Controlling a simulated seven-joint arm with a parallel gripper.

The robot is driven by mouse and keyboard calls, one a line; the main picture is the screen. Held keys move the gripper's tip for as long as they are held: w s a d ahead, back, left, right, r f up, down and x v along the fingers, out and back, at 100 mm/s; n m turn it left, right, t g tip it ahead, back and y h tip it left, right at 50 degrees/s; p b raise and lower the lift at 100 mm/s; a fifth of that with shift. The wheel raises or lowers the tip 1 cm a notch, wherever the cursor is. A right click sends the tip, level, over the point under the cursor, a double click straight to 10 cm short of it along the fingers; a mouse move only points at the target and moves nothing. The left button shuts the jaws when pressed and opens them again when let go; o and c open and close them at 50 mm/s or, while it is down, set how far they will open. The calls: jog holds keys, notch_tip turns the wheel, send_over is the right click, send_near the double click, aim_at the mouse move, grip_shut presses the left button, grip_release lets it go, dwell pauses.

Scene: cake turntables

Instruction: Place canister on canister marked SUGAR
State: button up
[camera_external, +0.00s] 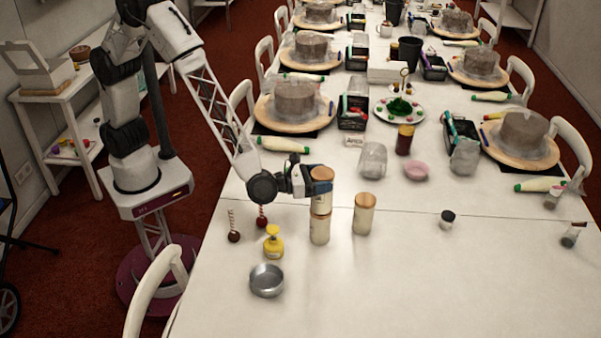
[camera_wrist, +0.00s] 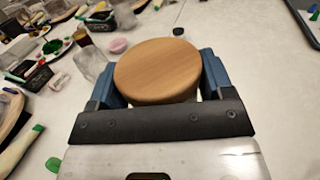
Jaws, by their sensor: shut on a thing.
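My gripper (camera_external: 309,182) is shut on a pale canister with a round wooden lid (camera_external: 321,190), held upright. In the wrist view the lid (camera_wrist: 157,70) fills the space between the blue fingers. A second canister (camera_external: 320,230) stands on the table directly below the held one, and the two look lined up. I cannot tell whether they touch or a small gap is left. A third canister with a wooden lid (camera_external: 364,215) stands apart to the right. No SUGAR marking is legible on any canister.
A yellow pump bottle (camera_external: 273,244), a grey metal bowl (camera_external: 267,280) and two small dark-ended items with springy stems stand left of the canisters. A small dark-lidded jar (camera_external: 447,219) is to the right. Cake turntables (camera_external: 295,128) line the table behind. The front right table is clear.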

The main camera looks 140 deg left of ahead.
jog(key=shift+f, duration=0.15)
jog(key=o, duration=1.1)
jog(key=shift+d, duration=0.15)
jog(key=v, duration=1.1)
jog(key=shift+s+d, duration=0.25)
jog(key=shift+d, duration=0.05)
